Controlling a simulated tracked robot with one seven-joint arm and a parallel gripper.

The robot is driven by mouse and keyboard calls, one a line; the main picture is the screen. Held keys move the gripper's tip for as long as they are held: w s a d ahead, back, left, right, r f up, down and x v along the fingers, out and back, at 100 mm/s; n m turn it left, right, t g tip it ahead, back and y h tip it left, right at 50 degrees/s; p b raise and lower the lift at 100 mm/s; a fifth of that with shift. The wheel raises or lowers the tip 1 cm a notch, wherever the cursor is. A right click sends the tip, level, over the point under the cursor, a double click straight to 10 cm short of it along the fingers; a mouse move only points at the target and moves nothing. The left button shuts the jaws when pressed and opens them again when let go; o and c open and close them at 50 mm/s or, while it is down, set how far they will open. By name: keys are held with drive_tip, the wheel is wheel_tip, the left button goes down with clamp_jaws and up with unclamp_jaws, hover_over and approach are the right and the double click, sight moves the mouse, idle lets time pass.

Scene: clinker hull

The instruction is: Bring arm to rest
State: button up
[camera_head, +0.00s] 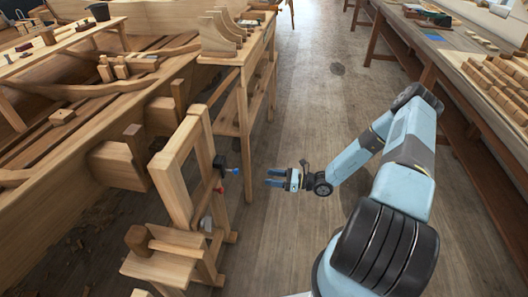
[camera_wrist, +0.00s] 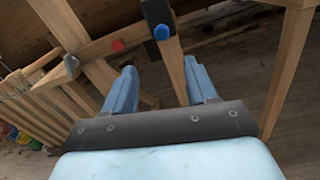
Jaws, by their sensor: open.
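My gripper (camera_head: 276,178) is at the end of my light-blue arm, held over the wooden floor in the aisle. It points left toward a wooden frame stand (camera_head: 180,165) and is apart from it. In the wrist view my gripper (camera_wrist: 158,85) has its two blue fingers well apart, with nothing held between them. Beyond the fingers are a wooden bar, a black block with a blue knob (camera_wrist: 161,32) and a red knob (camera_wrist: 118,45). The blue knob also shows in the head view (camera_head: 235,171), just left of the fingertips. My arm is bent at the elbow on the right.
A clinker hull (camera_head: 60,190) fills the left side. A side table (camera_head: 243,60) with curved wooden pieces stands behind the frame. A long workbench (camera_head: 445,60) with wooden blocks runs along the right. The aisle floor (camera_head: 310,80) between them is clear.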

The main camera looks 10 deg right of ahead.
drive_tip(key=shift+r, duration=0.1)
drive_tip(key=s+d+r+n+g+h, duration=0.1)
drive_tip(key=s+r+n+g+h, duration=0.2)
drive_tip(key=r+n, duration=0.55)
drive_tip(key=s+d+r+n+g+h, duration=0.1)
drive_tip(key=s+r+n+g+h, duration=0.2)
drive_tip(key=r, duration=1.1)
drive_tip(key=s+d+r+n+g+h, duration=0.15)
drive_tip(key=r+n+h, duration=0.3)
drive_tip(key=r, duration=0.65)
drive_tip(key=s+d+r+n+t+h, duration=0.3)
drive_tip(key=s+r+n+t+h, duration=0.3)
drive_tip(key=s+r, duration=1.4)
wheel_tip(320, 180, up, 2)
drive_tip(key=shift+s+d+n+t, duration=0.15)
drive_tip(key=shift+n+t, duration=0.3)
drive_tip(key=shift+n, duration=0.45)
